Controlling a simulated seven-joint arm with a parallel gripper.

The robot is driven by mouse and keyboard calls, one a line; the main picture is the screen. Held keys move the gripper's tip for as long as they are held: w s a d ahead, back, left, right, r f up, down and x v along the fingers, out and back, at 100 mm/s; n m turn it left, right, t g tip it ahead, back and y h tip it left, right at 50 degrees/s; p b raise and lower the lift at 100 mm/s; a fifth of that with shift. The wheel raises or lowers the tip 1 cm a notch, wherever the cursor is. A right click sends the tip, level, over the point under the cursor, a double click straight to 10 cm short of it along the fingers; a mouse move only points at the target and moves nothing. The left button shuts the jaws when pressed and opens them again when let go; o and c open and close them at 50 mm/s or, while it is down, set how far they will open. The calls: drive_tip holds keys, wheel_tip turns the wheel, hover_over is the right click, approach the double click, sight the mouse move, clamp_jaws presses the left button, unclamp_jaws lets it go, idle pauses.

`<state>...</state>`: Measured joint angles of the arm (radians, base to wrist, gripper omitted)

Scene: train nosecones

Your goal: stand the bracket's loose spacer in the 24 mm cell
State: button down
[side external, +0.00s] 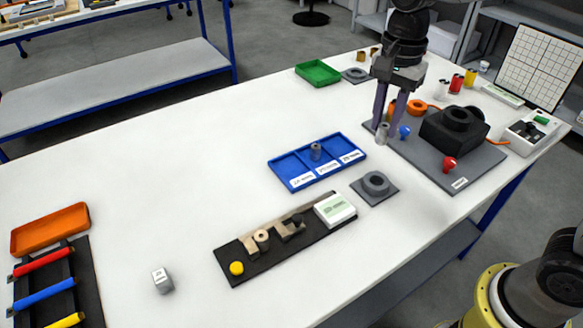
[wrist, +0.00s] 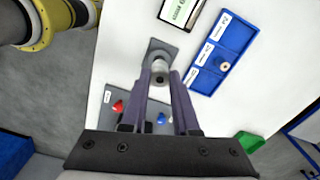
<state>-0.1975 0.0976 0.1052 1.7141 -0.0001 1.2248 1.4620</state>
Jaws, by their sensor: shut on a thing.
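My gripper (side external: 386,122) is shut on a small grey cylindrical spacer (side external: 382,134), held by the fingertips at the left part of the grey plate; whether it touches the plate is unclear. In the wrist view the spacer (wrist: 160,67) shows end-on between the fingertips (wrist: 161,74). The blue tray (side external: 277,164) lies to the left, with three cells in a row, each with a white label too small to read. Another grey spacer (side external: 316,152) stands in the middle cell. The tray (wrist: 205,81) is right of the fingers in the wrist view.
The grey plate (side external: 484,166) carries a black block (side external: 452,132), red and blue knobs and an orange ring. A grey base with a ring (side external: 375,184) lies between plate and tray. A black board (side external: 245,267) holds tan parts.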

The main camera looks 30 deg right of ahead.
drive_tip(key=shift+n, duration=0.5)
drive_tip(key=w+a+f, duration=0.3)
drive_tip(key=w+f, duration=0.1)
drive_tip(key=w, duration=0.1)
drive_tip(key=w+a+f, duration=0.3)
drive_tip(key=w+f, duration=0.1)
drive_tip(key=w, duration=0.2)
drive_tip(key=w+a+f, duration=0.3)
drive_tip(key=w+f, duration=0.1)
drive_tip(key=w, duration=0.2)
drive_tip(key=shift+f, duration=0.35)
drive_tip(key=shift+w+a+f, duration=0.15)
drive_tip(key=shift+w+f, duration=0.15)
drive_tip(key=shift+f, duration=1.6)
drive_tip(key=shift+f, duration=0.15)
drive_tip(key=c, duration=0.7)
unclamp_jaws()
drive_tip(key=shift+o, duration=0.2)
